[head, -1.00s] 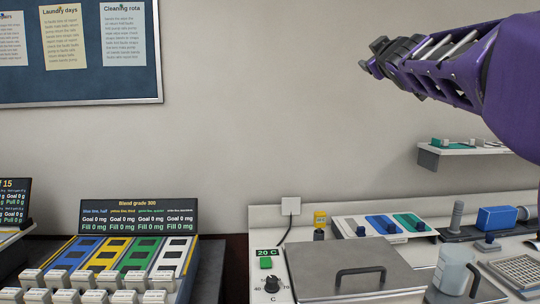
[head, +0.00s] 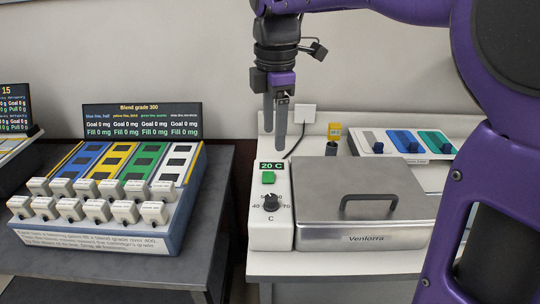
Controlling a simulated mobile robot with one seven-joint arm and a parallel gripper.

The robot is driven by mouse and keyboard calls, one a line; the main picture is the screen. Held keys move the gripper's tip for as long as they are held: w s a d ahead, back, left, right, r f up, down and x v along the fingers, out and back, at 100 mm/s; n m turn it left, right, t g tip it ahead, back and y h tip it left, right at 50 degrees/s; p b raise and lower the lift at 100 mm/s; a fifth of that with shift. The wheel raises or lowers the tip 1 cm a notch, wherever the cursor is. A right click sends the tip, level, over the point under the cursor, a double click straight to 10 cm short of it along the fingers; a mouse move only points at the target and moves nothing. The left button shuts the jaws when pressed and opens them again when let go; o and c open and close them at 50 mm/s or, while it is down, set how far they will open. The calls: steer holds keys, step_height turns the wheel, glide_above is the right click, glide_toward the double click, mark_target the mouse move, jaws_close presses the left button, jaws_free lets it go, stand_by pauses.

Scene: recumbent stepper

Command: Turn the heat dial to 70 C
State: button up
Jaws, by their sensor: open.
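The heat dial (head: 271,202) is a black round knob on the white front panel of the heater unit (head: 270,237), with marks of 40 at its left and 70 at its right and a C below it. Its pointer appears to point up, between the two marks. A green button (head: 268,178) and a small display reading 20 C (head: 271,166) are above the dial. My gripper (head: 275,132) is open and empty, pointing down above and behind the display, apart from the dial.
A steel lid (head: 360,222) with a dark handle covers the unit to the right of the dial. A blend rack (head: 110,205) with several white blocks stands on the dark table at left. A yellow-capped bottle (head: 334,133) and a tray with coloured pieces (head: 403,143) are behind the lid.

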mark_target(272, 197)
steer(key=f+b, duration=0.1)
steer(key=f, duration=0.7)
steer(key=f+b, duration=0.2)
steer(key=f, duration=0.7)
steer(key=shift+a+f, duration=0.2)
steer(key=shift+f, duration=0.05)
steer(key=shift+c, duration=0.4)
jaws_close()
